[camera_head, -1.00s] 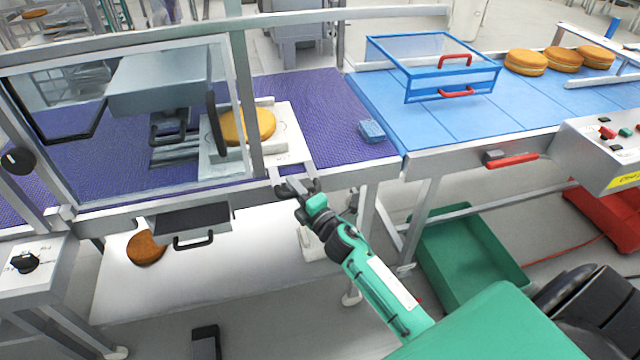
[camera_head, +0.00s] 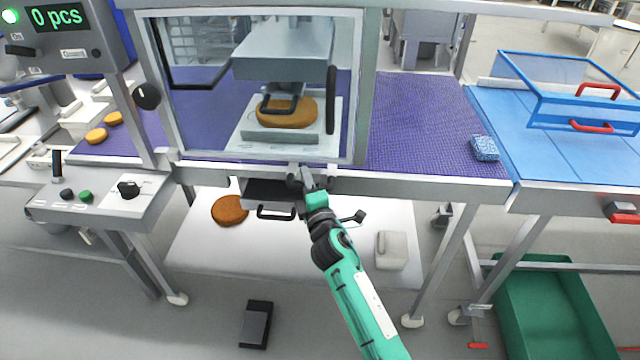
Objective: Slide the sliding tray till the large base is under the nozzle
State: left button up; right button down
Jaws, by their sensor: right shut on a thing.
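The large base (camera_head: 300,115), a round orange-brown cake, lies on the white sliding tray (camera_head: 250,140) behind the clear guard. My right gripper (camera_head: 304,178) is shut at the front of the machine, below the guard, on the tray's front end, which the fingers mostly hide. My left gripper is not in view.
A drawer with a black handle (camera_head: 276,214) hangs just left of my right gripper. A brown cake (camera_head: 229,210) lies on the lower white shelf. A blue sponge (camera_head: 485,148) lies on the purple belt. A control box (camera_head: 100,200) stands at the left. The display (camera_head: 60,18) reads 0 pcs.

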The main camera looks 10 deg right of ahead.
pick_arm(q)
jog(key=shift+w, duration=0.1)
pick_arm(e)
jog(key=shift+a, duration=0.15)
jog(key=c, duration=1.4)
grip_release()
jog(key=shift+o, duration=0.2)
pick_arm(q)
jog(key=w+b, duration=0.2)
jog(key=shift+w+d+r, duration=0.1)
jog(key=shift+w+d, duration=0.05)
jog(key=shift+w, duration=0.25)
pick_arm(e)
jog(key=v, duration=1.3)
jog(key=shift+s, duration=0.4)
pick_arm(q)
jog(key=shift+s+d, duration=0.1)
pick_arm(e)
jog(key=shift+f, duration=0.1)
